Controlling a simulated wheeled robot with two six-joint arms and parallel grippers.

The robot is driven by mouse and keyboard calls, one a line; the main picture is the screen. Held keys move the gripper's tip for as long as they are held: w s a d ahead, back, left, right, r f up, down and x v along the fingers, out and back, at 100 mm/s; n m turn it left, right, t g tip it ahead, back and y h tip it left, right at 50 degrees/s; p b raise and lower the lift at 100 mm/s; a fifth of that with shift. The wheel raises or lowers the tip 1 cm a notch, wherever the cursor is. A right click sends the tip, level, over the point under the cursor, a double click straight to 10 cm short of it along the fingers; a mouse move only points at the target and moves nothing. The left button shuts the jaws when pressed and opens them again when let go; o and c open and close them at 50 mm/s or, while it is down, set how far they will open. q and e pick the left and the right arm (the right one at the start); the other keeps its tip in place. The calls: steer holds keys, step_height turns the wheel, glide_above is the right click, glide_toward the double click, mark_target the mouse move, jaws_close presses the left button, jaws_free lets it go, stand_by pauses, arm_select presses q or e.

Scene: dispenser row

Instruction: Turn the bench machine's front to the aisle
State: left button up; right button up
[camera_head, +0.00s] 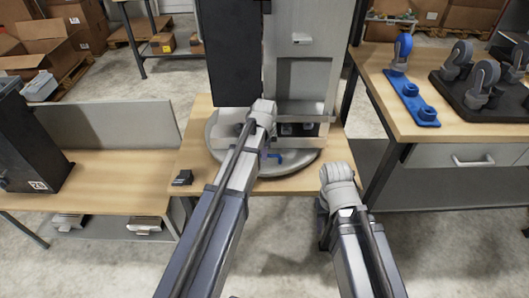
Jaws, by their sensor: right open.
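The bench machine (301,60) is a tall grey cabinet with a recessed opening, standing on a round grey turntable (225,155) on a wooden bench. A dark panel (234,50) stands at its left side. My right gripper (323,232) is open, in front of the bench's near right edge, apart from the machine.
A small black object (182,177) lies on the bench left of the turntable. A dark box (32,140) stands on the left bench. The right table (385,62) holds a blue caster plate (412,98) and a black tray (475,111) with several casters. Cardboard boxes stand behind.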

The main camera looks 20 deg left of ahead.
arm_select(q)
jaws_close()
stand_by(1.1)
